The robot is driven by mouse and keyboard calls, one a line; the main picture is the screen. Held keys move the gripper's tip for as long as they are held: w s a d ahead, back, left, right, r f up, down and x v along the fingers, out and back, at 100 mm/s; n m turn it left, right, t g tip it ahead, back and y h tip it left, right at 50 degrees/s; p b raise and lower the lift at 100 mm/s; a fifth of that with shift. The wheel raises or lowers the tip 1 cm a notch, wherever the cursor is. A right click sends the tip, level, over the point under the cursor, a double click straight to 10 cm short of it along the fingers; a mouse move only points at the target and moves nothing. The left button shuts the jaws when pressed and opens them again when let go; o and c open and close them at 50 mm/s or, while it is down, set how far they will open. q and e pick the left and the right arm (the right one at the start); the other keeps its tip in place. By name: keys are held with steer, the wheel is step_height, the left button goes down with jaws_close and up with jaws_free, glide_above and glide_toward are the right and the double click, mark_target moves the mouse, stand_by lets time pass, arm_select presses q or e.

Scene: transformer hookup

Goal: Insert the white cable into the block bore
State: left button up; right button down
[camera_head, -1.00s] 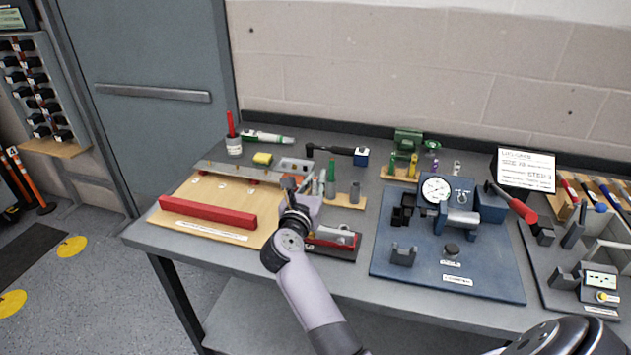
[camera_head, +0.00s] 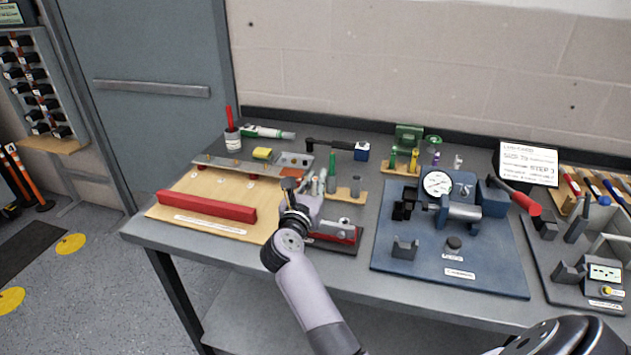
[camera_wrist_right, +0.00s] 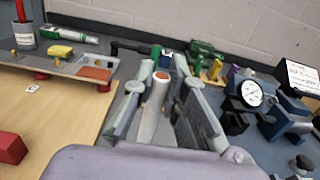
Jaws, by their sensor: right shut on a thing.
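My right gripper (camera_head: 303,188) is over the right end of the wooden board at the left of the bench. In the right wrist view its fingers (camera_wrist_right: 163,100) stand on both sides of a white cable (camera_wrist_right: 154,108) with a copper-coloured end. They are shut on it, and the cable points away from the palm. A block with a bore cannot be made out for certain. A grey metal bar (camera_head: 240,168) with orange-brown spots runs along the back of the board. My left gripper is not in view.
A long red bar (camera_head: 206,206) lies on the board's front. A wooden stand with grey pegs (camera_head: 355,188) and a red-and-black holder (camera_head: 335,235) are close to the right gripper. A blue fixture plate (camera_head: 400,268) with a dial gauge (camera_head: 437,184) is further right.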

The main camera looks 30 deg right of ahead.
steer(key=shift+f, duration=0.25)
steer(key=c, duration=1.5)
jaws_free()
steer(key=shift+c, duration=0.2)
steer(key=shift+r, duration=0.1)
steer(key=shift+r+p, duration=1.95)
steer(key=shift+r, duration=0.55)
